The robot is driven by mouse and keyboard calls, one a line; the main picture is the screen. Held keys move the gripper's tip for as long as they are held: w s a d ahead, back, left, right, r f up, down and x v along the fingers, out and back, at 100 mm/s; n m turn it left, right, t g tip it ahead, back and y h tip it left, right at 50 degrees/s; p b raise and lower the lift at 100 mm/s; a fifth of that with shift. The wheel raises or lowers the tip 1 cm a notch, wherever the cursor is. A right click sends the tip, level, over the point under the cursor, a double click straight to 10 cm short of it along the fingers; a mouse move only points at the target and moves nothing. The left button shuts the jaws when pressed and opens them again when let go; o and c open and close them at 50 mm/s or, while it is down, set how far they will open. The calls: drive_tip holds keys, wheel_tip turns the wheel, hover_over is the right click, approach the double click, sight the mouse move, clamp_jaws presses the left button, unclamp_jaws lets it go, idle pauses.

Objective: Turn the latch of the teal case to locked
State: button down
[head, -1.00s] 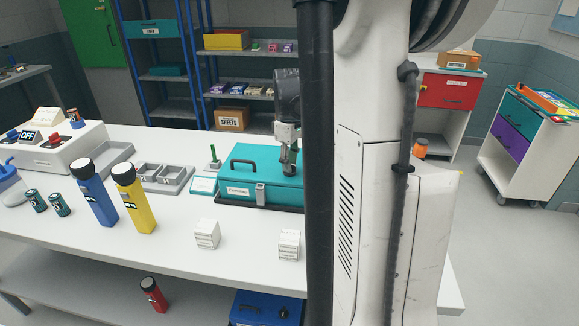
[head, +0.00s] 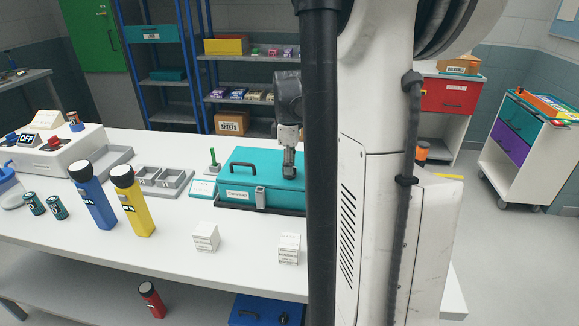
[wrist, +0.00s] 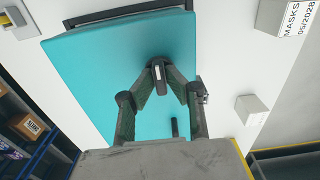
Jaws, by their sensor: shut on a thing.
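The teal case (head: 228,178) sits on the white table, lid down, with a dark handle (head: 242,165) and a grey front clasp (head: 261,196). My gripper (head: 289,174) points down over the right part of its lid. In the wrist view my gripper (wrist: 160,72) has its fingertips together around a small dark piece with a pale stripe, which appears to be the latch (wrist: 160,76). The fingers hide most of it, so its setting is hard to read. The case's teal lid (wrist: 90,60) fills the middle of that view.
Two small white boxes (head: 206,237) (head: 289,248) stand in front of the case. A green-handled stamp-like thing (head: 213,160) and grey trays (head: 163,178) are left of it. Blue (head: 92,195) and yellow (head: 131,195) flashlights stand further left. My column hides the case's right end.

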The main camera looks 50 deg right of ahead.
drive_tip(key=c, duration=1.8)
unclamp_jaws()
drive_tip(key=shift+o, duration=0.2)
drive_tip(key=shift+r, duration=0.1)
wheel_tip(320, 180, up, 12)
